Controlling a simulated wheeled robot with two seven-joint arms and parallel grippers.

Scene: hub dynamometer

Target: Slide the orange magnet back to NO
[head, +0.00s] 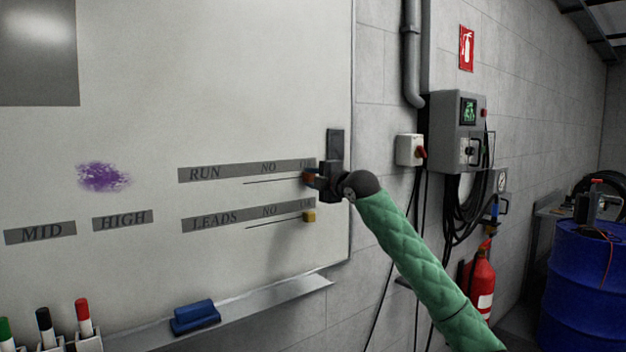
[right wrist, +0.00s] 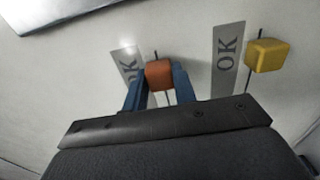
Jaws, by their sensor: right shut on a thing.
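The orange magnet (right wrist: 159,74) sits on the whiteboard (head: 230,90) on the line under the RUN strip (head: 240,170), at the OK end. My right gripper (head: 309,175) is shut on it, with one blue finger on each side in the right wrist view (right wrist: 158,85). In the head view the gripper hides most of the magnet (head: 307,176) and part of the word OK. The word NO stands to the left on the same strip. My left gripper is not in view.
A yellow magnet (head: 309,216) sits at the right end of the LEADS line below; it also shows in the right wrist view (right wrist: 267,55). A marker tray (head: 240,300) with a blue eraser (head: 195,316) runs below.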

